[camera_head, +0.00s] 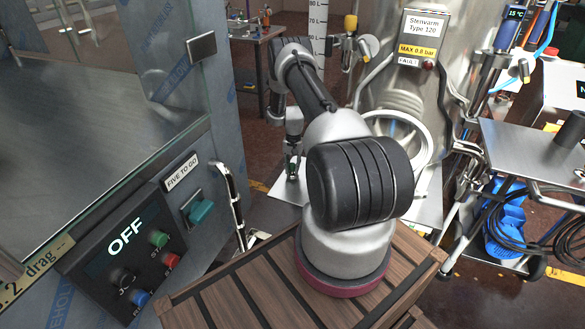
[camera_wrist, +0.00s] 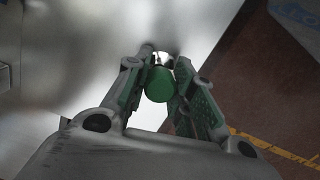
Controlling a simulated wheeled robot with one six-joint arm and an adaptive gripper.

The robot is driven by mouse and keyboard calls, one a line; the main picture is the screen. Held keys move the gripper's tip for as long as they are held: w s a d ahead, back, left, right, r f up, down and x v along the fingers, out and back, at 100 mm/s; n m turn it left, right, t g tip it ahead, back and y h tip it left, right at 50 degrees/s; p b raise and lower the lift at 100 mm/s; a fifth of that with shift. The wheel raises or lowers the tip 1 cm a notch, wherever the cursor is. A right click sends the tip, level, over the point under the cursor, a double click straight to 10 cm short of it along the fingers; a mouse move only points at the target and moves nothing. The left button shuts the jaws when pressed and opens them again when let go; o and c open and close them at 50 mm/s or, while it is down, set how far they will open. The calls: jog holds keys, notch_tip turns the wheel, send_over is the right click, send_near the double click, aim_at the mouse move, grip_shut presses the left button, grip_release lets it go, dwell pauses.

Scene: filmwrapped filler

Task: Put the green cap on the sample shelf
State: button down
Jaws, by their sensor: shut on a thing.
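The green cap (camera_wrist: 159,86) shows in the wrist view between the two fingers of my gripper (camera_wrist: 162,70), which is shut on it. In the head view my gripper (camera_head: 292,168) points down at the end of my arm, above or at a pale metal surface (camera_head: 284,191). The cap is too small there to make out. In the wrist view a bright metal surface (camera_wrist: 65,60) lies behind the fingers. I cannot tell whether the cap touches it. No label marks the sample shelf, so I cannot tell which surface it is.
A steel tank (camera_head: 450,110) with a round port stands behind my arm. At left is a glass-fronted cabinet with a control panel (camera_head: 125,245) reading OFF. Brown floor shows between.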

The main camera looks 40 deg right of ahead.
jog(key=shift+f, duration=0.1)
jog(key=c, duration=1.2)
grip_release()
